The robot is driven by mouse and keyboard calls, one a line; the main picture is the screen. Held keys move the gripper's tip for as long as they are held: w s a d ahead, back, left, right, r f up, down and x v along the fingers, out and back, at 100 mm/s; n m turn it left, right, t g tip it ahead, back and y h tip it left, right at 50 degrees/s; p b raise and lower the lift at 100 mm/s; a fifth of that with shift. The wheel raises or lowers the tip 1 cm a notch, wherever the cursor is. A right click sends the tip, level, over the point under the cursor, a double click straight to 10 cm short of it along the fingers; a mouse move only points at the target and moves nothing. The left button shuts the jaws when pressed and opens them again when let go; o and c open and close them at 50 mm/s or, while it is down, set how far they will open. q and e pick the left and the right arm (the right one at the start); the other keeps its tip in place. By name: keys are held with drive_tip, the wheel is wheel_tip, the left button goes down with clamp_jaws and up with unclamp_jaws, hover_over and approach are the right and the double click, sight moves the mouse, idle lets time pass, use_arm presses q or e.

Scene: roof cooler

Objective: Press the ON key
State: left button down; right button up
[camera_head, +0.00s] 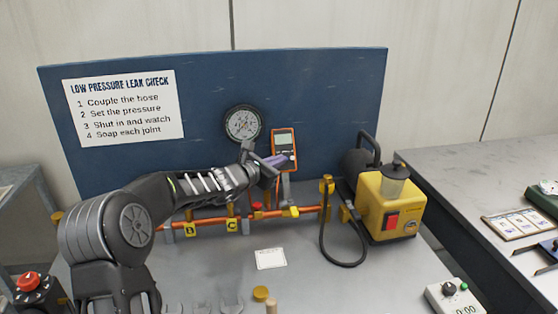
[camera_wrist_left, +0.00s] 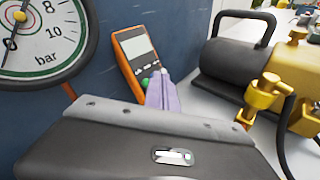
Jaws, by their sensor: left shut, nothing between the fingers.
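An orange handheld meter (camera_head: 284,139) with a grey screen hangs on the blue board. It also shows in the left wrist view (camera_wrist_left: 121,44), where a green key (camera_wrist_left: 145,83) and small dark keys sit below the screen. I cannot read the key labels. My left gripper (camera_head: 277,160) is shut and empty, its purple fingers pointing at the lower part of the meter. In the left wrist view the fingertips (camera_wrist_left: 160,80) overlap the key area beside the green key and hide part of it. I cannot tell whether they touch. My right gripper is not in view.
A round pressure gauge (camera_head: 242,123) is left of the meter. A copper pipe with valves (camera_head: 208,220) runs below. A yellow pump (camera_head: 388,205) with a black hose stands to the right. A white box with a knob (camera_head: 452,297) lies at the front right.

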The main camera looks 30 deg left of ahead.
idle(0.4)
use_arm(q)
drive_tip(key=shift+w+a+f, duration=0.2)
drive_tip(key=shift+w+a, duration=0.05)
drive_tip(key=shift+w, duration=0.05)
drive_tip(key=shift+w+a+f, duration=0.1)
drive_tip(key=shift+w+a, duration=0.05)
idle(0.6)
drive_tip(key=shift+s+d+r+b, duration=0.3)
drive_tip(key=shift+s+d+b, duration=0.1)
drive_tip(key=shift+s+b, duration=0.15)
idle(0.4)
